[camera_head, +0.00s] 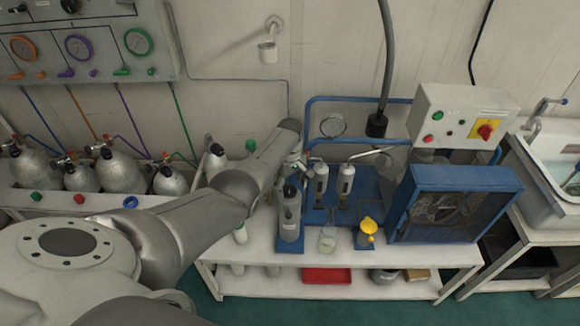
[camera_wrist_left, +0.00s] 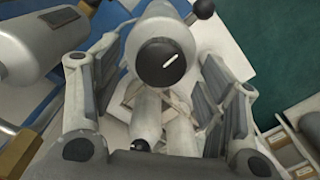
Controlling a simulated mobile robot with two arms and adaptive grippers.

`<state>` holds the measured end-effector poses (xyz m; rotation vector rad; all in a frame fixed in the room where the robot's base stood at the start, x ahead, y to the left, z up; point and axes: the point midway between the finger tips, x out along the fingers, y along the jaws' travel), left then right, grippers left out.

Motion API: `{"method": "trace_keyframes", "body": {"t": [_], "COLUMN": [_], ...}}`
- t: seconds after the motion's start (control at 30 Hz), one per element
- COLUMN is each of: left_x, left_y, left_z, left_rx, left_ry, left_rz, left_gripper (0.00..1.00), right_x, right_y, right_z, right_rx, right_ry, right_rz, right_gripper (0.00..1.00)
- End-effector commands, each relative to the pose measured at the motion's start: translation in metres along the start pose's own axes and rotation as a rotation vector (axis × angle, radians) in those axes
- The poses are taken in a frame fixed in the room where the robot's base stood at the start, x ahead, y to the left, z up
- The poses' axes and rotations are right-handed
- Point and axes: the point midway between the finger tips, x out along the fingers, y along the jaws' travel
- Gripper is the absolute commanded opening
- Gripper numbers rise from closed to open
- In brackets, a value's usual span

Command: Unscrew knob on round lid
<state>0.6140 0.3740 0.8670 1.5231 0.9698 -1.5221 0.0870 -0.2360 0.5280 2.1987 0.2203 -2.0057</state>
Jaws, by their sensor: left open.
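In the left wrist view, the open left gripper (camera_wrist_left: 160,85) has one finger on each side of a grey cylinder. This cylinder has a dark round knob (camera_wrist_left: 165,62) with a white line on its top. I see space between the fingers and the knob. I cannot tell for certain that it belongs to the canister. My right gripper is not in view.
Two silver filter cylinders (camera_head: 346,180), a clear jar (camera_head: 327,239) and a yellow can (camera_head: 367,230) stand right of the canister. A blue fan housing (camera_head: 455,205) is further right. Gas bottles (camera_head: 121,170) stand at the left. A black ball handle (camera_wrist_left: 203,8) juts near the knob.

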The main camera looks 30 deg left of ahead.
Motion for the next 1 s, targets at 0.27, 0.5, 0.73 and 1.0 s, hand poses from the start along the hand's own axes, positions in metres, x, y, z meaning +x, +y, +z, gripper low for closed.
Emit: {"method": "trace_keyframes", "body": {"t": [0.27, 0.5, 0.73, 1.0], "left_x": [-0.038, -0.081, -0.102, -0.104], "left_y": [0.000, 0.000, -0.001, 0.000], "left_z": [-0.001, -0.001, 0.000, 0.000], "left_rx": [0.000, -0.001, -0.001, -0.001], "left_ry": [0.004, 0.004, 0.002, 0.002], "left_rz": [0.003, 0.002, 0.000, 0.000], "left_gripper": [0.67, 0.67, 0.67, 0.67], "right_x": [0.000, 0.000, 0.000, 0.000], "right_y": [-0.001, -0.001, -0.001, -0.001], "right_z": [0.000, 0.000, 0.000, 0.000], "right_rx": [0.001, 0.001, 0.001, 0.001], "right_ry": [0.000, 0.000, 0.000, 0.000], "right_rz": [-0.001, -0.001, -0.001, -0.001], "right_gripper": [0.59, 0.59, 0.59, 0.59]}}
